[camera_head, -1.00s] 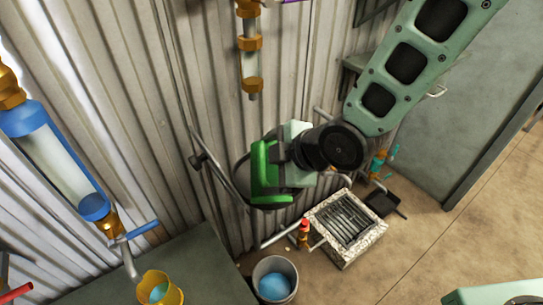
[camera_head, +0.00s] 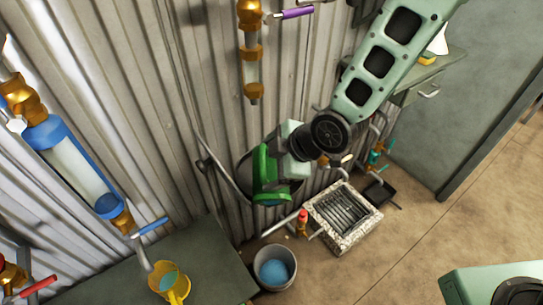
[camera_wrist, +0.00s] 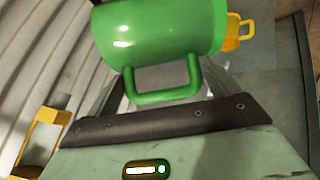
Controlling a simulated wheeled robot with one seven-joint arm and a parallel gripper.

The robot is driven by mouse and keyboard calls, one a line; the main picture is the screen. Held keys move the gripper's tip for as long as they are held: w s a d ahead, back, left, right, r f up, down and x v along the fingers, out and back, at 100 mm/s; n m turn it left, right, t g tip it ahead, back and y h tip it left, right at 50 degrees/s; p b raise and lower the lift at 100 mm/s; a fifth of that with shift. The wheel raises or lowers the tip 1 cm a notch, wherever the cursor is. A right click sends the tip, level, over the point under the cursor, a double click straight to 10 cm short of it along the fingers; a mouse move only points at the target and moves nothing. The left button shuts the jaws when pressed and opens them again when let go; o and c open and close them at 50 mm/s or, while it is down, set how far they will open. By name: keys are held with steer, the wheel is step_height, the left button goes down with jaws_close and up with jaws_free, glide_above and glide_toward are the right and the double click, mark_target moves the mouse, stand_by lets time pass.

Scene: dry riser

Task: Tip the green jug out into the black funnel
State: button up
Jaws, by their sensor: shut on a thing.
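The green jug (camera_head: 262,172) is held by my gripper (camera_head: 285,165) in front of the corrugated wall. In the wrist view the jug (camera_wrist: 160,28) lies across the top of the picture, with its loop handle towards my gripper. The fingertips are mostly hidden at the handle. A dark round rim, seemingly the black funnel (camera_head: 243,172), shows behind and beside the jug in the head view. The jug and my gripper cover much of it. I cannot tell whether the jug touches it or how far it is tilted.
A yellow jug (camera_head: 172,284) stands on the grey-green bench (camera_head: 215,262) under a blue-capped sight tube (camera_head: 72,165). A grey bucket (camera_head: 262,279) with blue contents and a grated stone drain (camera_head: 368,226) are on the floor. Open floor lies to the right.

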mark_target(267, 159)
steer(key=shift+w+r+p, duration=0.15)
steer(key=shift+r+p, duration=0.05)
steer(key=shift+p, duration=0.3)
steer(key=w+g+p, duration=0.1)
steer(key=p, duration=0.2)
steer(key=w+f+m+g+p, duration=0.1)
steer(key=g+p, duration=0.1)
steer(key=p, duration=0.1)
steer(key=shift+w+f, duration=0.1)
steer(key=shift+w, duration=0.3)
steer(key=w+g+p, duration=0.1)
steer(key=p, duration=0.2)
steer(key=shift+w+m, duration=0.3)
steer(key=shift+w+f+g, duration=0.2)
steer(key=shift+w+g, duration=0.7)
steer(key=shift+w, duration=0.15)
steer(key=shift+w+a+r+m+g+b, duration=0.15)
steer(key=shift+w+m+g+b, duration=0.25)
steer(key=shift+w+g+b, duration=0.45)
steer(key=shift+w+r, duration=0.2)
steer(key=shift+w, duration=0.15)
steer(key=shift+g, duration=0.25)
stand_by(0.5)
